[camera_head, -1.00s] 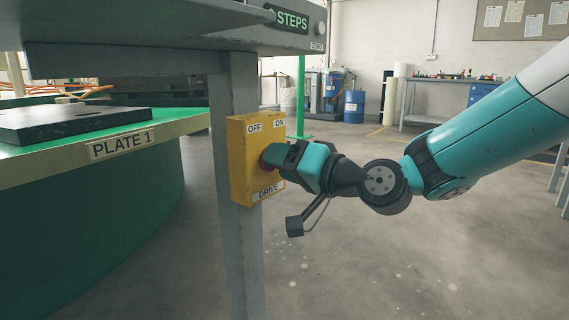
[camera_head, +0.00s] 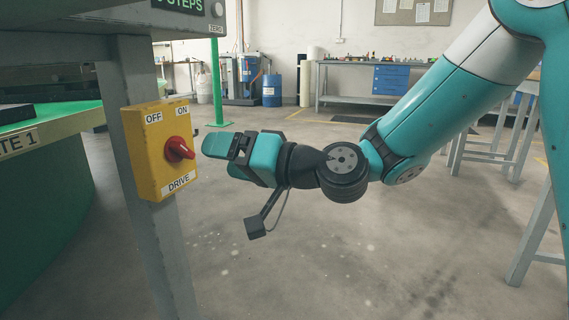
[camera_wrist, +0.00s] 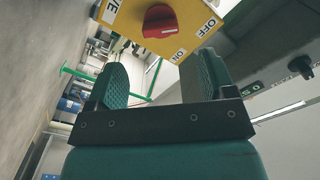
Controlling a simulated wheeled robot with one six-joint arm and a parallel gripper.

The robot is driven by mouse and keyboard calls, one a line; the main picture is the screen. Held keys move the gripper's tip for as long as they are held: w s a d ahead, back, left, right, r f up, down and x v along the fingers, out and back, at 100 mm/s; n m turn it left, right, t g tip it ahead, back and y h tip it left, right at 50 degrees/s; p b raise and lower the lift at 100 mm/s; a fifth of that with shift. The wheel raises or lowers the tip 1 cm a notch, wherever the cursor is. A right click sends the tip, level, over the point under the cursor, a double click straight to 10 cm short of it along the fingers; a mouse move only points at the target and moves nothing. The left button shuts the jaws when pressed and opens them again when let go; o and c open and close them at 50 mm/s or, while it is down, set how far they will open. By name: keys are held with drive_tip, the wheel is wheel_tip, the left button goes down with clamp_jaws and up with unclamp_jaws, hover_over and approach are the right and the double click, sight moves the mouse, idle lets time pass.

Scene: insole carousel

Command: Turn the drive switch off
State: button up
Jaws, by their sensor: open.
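The drive switch is a red knob (camera_head: 179,149) on a yellow box (camera_head: 148,165) fixed to a grey post. The box reads OFF at upper left, ON at upper right and DRIVE below. In the wrist view the red knob (camera_wrist: 160,21) shows at the top, beyond my fingertips, with the labels tilted. I cannot tell clearly which label the knob points to. My gripper (camera_head: 212,147) is to the right of the knob, apart from it. In the wrist view my gripper (camera_wrist: 160,78) is open, with nothing between its two green fingers.
The grey post (camera_head: 160,255) stands under a grey panel with a green STEPS display (camera_head: 180,5). A green round table (camera_head: 45,200) with a PLATE 1 label is at left. A workbench (camera_head: 350,70) and blue barrel (camera_head: 272,90) stand far back. The floor below my gripper is clear.

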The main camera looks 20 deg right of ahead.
drive_tip(key=b+v, duration=0.1)
drive_tip(key=v, duration=0.8)
drive_tip(key=shift+s+d+b, duration=0.3)
drive_tip(key=shift+b, duration=0.05)
drive_tip(key=s+a+n+g+p, duration=0.4)
drive_tip(key=s+g+p, duration=0.1)
drive_tip(key=s+d+r+n+g+h+p, duration=0.1)
drive_tip(key=s+d+r+g+h+p, duration=0.15)
drive_tip(key=s+h+p, duration=0.3)
drive_tip(key=s+d+r+n+g+h+p, duration=0.1)
drive_tip(key=s+d+g+h+p, duration=0.3)
drive_tip(key=s, duration=0.3)
wheel_tip(320, 180, up, 36)
drive_tip(key=a+p, duration=0.1)
drive_tip(key=p, duration=3.6)
drive_tip(key=shift+w+r+m, duration=0.15)
drive_tip(key=shift+r+m, duration=0.1)
drive_tip(key=shift+m, duration=0.05)
drive_tip(key=shift+a+t+h, duration=0.1)
drive_tip(key=shift+t+h, duration=0.15)
